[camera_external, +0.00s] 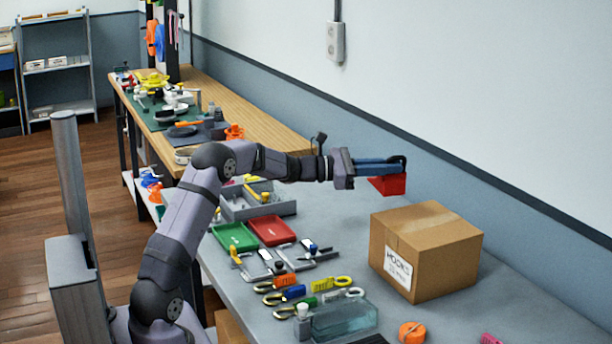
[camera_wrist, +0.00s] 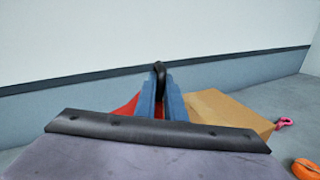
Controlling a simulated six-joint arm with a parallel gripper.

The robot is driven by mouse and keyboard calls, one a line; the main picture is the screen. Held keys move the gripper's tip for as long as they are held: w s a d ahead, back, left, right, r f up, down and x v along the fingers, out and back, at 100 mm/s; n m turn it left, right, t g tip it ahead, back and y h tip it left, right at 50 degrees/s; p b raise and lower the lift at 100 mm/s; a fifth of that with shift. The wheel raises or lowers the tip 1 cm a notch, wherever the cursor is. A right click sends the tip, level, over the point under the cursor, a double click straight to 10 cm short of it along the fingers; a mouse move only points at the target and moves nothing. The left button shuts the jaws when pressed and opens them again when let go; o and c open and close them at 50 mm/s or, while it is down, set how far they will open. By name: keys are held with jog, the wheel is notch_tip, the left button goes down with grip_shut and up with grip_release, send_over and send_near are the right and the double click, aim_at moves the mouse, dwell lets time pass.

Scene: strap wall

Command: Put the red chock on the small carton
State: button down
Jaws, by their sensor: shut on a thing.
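The red chock (camera_external: 388,186) hangs from my gripper (camera_external: 398,162) in the external view, a small wedge-like block. My gripper is shut on it, holding it in the air above the table, near the upper left of the carton. The small carton (camera_external: 430,252) is a brown cardboard box with a white label, closed and standing on the grey table. The chock and carton are apart. In the wrist view, my blue fingers hide most of the red chock (camera_wrist: 127,107), and the carton (camera_wrist: 222,108) shows behind them on the right.
Red and green trays, clamps with coloured handles (camera_external: 290,293) and a glass-like block (camera_external: 345,318) lie left of and in front of the carton. An orange tape-like roll (camera_external: 411,332) lies in front. The wall (camera_external: 480,100) runs close behind the carton.

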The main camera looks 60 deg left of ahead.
jog(key=d+r+m+g+h+p, duration=0.3)
jog(key=d+r+p, duration=0.5)
jog(key=d, duration=1)
jog(key=shift+n+t, duration=0.3)
jog(key=shift+t, duration=0.3)
jog(key=shift+a+f+p, duration=0.1)
jog(key=shift+a+f, duration=0.05)
jog(key=shift+f, duration=1.6)
jog(key=shift+a+f+p, duration=0.1)
jog(key=shift+a+f, duration=0.05)
jog(key=shift+f, duration=1.55)
jog(key=shift+a+f+p, duration=0.1)
jog(key=shift+a+f, duration=0.05)
jog(key=shift+f, duration=1.6)
jog(key=shift+f, duration=0.15)
jog(key=c, duration=2.1)
grip_release()
jog(key=shift+o, duration=1.3)
jog(key=shift+s, duration=0.1)
